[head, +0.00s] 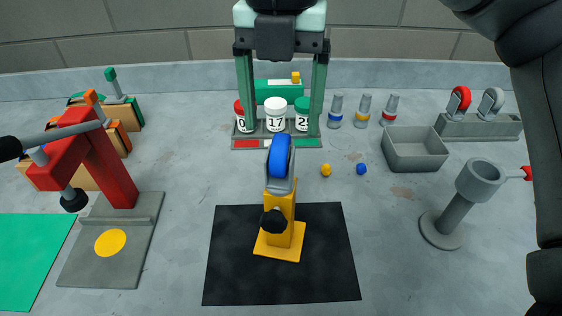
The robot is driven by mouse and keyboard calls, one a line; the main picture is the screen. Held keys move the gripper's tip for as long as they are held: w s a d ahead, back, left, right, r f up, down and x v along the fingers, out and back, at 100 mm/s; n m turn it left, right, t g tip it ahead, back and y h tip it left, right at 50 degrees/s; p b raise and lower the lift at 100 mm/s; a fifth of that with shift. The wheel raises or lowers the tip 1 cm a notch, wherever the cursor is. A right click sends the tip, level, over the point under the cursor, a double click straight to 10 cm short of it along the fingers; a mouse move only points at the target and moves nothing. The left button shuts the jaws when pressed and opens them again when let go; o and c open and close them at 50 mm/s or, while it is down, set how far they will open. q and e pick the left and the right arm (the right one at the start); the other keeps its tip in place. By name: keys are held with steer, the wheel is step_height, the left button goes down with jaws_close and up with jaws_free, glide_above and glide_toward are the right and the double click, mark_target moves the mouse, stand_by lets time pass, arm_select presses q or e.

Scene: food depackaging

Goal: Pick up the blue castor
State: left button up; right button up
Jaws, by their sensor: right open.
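The blue castor (281,156) sits upright in the top of a yellow stand (279,222) with a black knob, on a black mat (230,262). Its wheel is blue and its fork is grey. My right gripper (282,130) points down from the top middle, with its two green fingers wide apart and nothing visibly held. In the picture, its fingers come down just above and behind the castor, to either side of it. Contact cannot be seen. My left gripper is not in view.
A rack (247,143) with several lidded jars stands behind the castor. A red press (105,165) is left. At right are a grey bin (415,165), a grey cup stand (453,215) and a block (480,130) with red and grey castors. Two small knobs lie near the mat.

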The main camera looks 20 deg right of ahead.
mark_target(280, 164)
step_height(280, 164, down, 2)
steer(key=shift+f, duration=0.25)
steer(key=shift+s+a+f+p, duration=0.15)
steer(key=shift+f+p, duration=0.15)
steer(key=shift+f, duration=1.15)
steer(key=shift+s+a+f+p, duration=0.1)
steer(key=shift+f+p, duration=0.15)
steer(key=shift+f, duration=1.2)
jaws_close()
